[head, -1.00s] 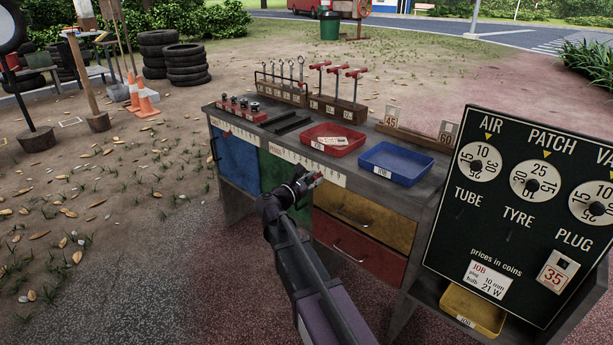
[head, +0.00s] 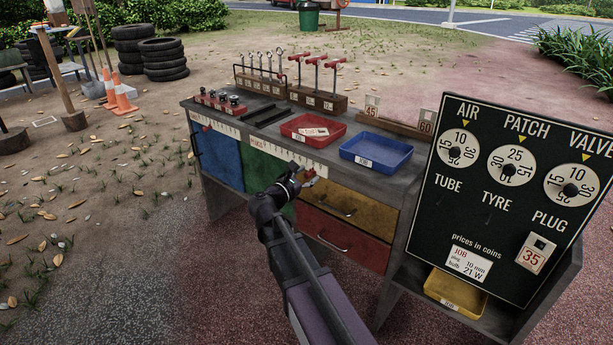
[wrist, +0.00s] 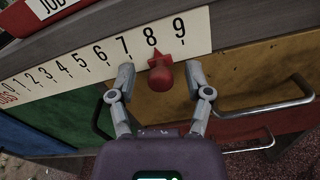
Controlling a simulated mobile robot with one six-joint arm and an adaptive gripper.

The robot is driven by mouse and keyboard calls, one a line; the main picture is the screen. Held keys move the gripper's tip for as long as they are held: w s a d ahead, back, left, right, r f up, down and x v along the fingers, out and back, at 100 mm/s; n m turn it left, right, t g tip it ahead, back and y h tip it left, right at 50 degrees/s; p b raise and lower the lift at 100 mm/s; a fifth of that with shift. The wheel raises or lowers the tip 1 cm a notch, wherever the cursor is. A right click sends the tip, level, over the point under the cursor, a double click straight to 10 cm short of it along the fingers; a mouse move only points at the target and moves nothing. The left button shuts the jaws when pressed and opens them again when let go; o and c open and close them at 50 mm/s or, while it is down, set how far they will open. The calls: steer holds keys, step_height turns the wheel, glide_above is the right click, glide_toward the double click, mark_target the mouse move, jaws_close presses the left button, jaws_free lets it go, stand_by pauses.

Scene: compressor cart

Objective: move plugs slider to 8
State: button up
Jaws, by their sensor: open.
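The plugs slider is a red knob with a pointed tip (wrist: 160,75) on a white number strip (wrist: 105,55) running 0 to 9. In the wrist view its tip points up at the mark under the 8, left of the 9. My gripper (wrist: 160,85) is open, one finger on each side of the knob, with visible gaps. In the head view my gripper (head: 303,178) is at the bench front, near the right end of the strip (head: 268,153). The red label at the strip's left end is cut off in the wrist view.
Red (head: 313,128) and blue (head: 376,151) trays stand on the bench above the strip. Yellow (head: 348,208) and red (head: 343,242) drawers with protruding handles lie below. A dark price board (head: 490,215) stands at the right.

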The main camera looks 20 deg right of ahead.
steer(key=v, duration=1.2)
stand_by(0.3)
stand_by(0.3)
steer(key=s+d+f+m+g+y+p, duration=0.5)
steer(key=s+d+f+m+g+y, duration=0.3)
steer(key=m, duration=0.6)
steer(key=s+a+f+m+g+y+p, duration=0.2)
steer(key=s+a+m+g+y+p, duration=0.1)
steer(key=s+m+y, duration=0.45)
step_height(320, 180, up, 38)
steer(key=p, duration=3.8)
steer(key=shift+f+m+h, duration=0.25)
steer(key=shift+m+h, duration=0.1)
steer(key=shift+h, duration=0.1)
steer(key=shift+s, duration=0.1)
